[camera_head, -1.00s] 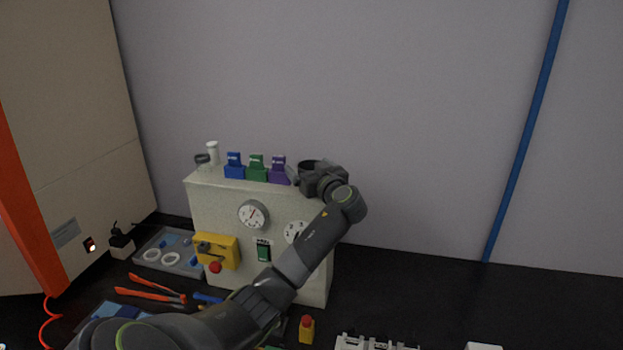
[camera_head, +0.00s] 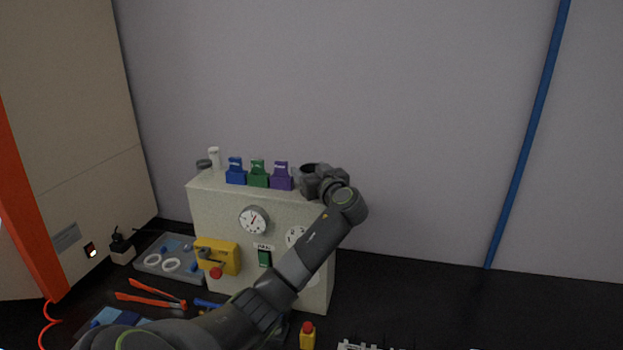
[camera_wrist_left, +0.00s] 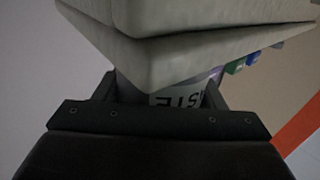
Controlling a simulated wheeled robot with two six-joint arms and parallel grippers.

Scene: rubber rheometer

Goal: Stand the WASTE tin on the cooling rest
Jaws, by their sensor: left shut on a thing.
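My left gripper (camera_head: 318,181) is at the top right end of the pale machine. It is shut on the WASTE tin (camera_head: 309,167), a grey tin with a dark round opening, held upright. In the left wrist view the tin (camera_wrist_left: 172,99) shows between the fingers (camera_wrist_left: 160,95) with upside-down letters "STE", partly hidden by a pale block edge. I cannot tell whether the tin touches the machine. I cannot pick out the cooling rest with certainty. My right gripper is not in view.
The pale machine (camera_head: 215,210) carries blue (camera_head: 236,172), green (camera_head: 258,175) and purple (camera_head: 281,177) holders on top, left of the tin. A white bottle (camera_head: 214,157) and a dark round piece (camera_head: 203,164) stand at its left end. Red-handled pliers (camera_head: 150,295) lie on the bench.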

